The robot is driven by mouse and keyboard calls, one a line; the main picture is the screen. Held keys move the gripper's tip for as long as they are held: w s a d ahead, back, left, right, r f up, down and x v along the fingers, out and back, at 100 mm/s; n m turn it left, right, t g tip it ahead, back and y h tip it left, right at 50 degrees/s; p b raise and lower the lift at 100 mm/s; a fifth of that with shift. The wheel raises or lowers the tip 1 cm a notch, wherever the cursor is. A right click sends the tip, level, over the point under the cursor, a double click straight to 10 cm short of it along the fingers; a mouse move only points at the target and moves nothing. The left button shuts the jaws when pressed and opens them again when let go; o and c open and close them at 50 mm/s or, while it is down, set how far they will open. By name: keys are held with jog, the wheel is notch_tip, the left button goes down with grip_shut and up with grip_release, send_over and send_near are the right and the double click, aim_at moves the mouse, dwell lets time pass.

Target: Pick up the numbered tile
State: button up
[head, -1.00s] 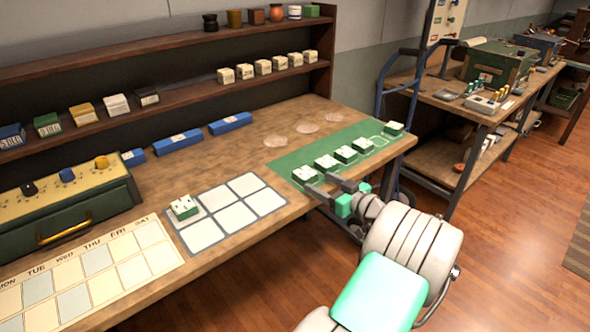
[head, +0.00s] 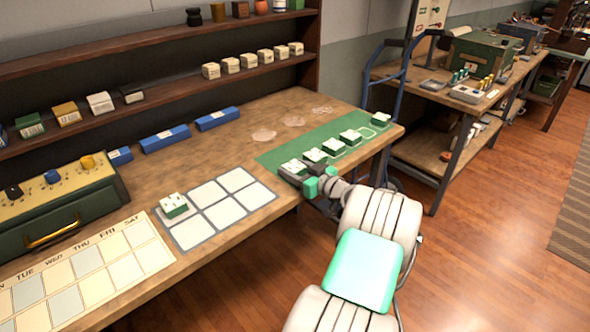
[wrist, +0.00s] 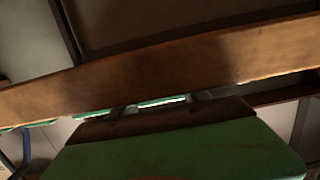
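Several small green-and-white tiles sit in a row on the green mat at the bench's right end. The nearest tile (head: 293,166) is at the row's left end. My gripper (head: 297,174) is at this tile, low over the front edge of the bench. Its fingers are apart, and a pale green-edged strip shows between them in the wrist view (wrist: 160,101). I cannot tell whether they touch the tile. Another tile (head: 173,204) stands on the upper left cell of the white-celled grid board (head: 220,219). No numbers are readable on the tiles.
A day calendar sheet (head: 88,268) and a green box with knobs (head: 62,205) lie left. Blue blocks (head: 165,139) line the back under shelves of small boxes (head: 247,63). A blue hand truck (head: 399,75) stands right of the bench. Bare wood lies behind the grid.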

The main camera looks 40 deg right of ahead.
jog(key=c, duration=0.9)
